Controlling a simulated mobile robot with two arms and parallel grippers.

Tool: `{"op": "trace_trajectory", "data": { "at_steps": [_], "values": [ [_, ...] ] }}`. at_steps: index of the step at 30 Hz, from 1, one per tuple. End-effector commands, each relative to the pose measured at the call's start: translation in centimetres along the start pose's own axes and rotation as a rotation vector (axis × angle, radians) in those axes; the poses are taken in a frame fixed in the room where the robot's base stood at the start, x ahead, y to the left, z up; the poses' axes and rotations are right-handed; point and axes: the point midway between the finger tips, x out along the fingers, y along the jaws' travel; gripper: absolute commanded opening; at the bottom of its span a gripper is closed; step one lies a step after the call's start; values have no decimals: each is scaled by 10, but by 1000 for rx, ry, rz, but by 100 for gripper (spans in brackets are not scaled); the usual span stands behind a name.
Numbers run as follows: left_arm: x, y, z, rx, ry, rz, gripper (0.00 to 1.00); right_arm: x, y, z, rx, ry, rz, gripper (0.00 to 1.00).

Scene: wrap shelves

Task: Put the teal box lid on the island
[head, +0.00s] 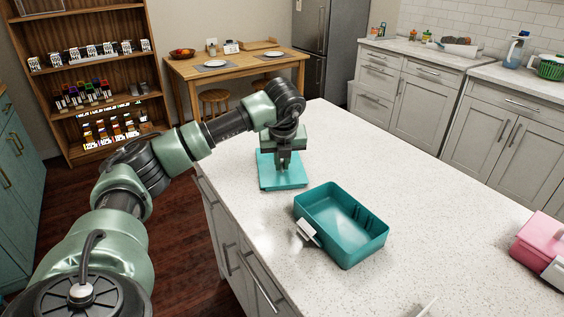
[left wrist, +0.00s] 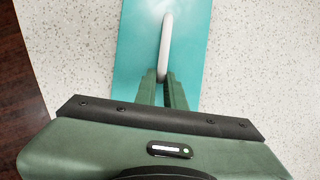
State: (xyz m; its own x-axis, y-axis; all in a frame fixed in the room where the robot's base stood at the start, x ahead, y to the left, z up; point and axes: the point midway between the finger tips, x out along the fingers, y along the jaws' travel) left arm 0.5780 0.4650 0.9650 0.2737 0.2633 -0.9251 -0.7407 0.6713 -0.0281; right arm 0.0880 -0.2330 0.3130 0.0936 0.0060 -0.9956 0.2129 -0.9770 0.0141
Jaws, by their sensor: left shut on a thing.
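The teal box lid (head: 283,181) is a flat teal plate at the left side of the island (head: 420,210), over the white speckled top. My left gripper (head: 284,163) is above it, pointing down. In the left wrist view the lid (left wrist: 205,35) has a pale upright handle (left wrist: 165,45), and the left gripper's fingers (left wrist: 163,85) are shut on that handle. The lid looks level and at or very near the island top; I cannot tell if it touches. The open teal box (head: 345,225) stands apart from the lid, nearer the camera, with a white latch.
A pink box (head: 541,242) stands at the right edge of the island. A wooden table (head: 235,70), a shelf (head: 90,75) and kitchen counters (head: 430,55) stand beyond.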

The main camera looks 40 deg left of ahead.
Motion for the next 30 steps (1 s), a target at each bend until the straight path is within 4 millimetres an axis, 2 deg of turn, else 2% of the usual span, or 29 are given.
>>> {"op": "trace_trajectory", "data": {
  "at_steps": [3, 4, 6, 15, 19, 23, 30],
  "values": [
    [0, 0, -1, 0, 2, 1, 0, 0, 0, 2, 0, -3, 0, 0],
    [1, 0, -1, 1, 3, 1, 13, 0, 0, 2, 0, -3, 0, 0],
    [1, 0, -1, 1, 3, 1, 32, 0, 1, 2, -1, -3, 1, 0],
    [0, 0, -1, 1, 3, 1, 32, 0, 2, 3, -1, -4, 3, 0],
    [-8, -1, 0, 0, 2, -1, 32, 1, 3, 3, -1, -5, 3, 0],
    [-29, -1, 0, 0, 0, -4, 32, 3, 3, 3, -1, -4, 3, 0],
    [-82, -2, 0, 1, 0, -4, 32, 5, 3, 3, 0, -4, 3, 0]
  ]
}}
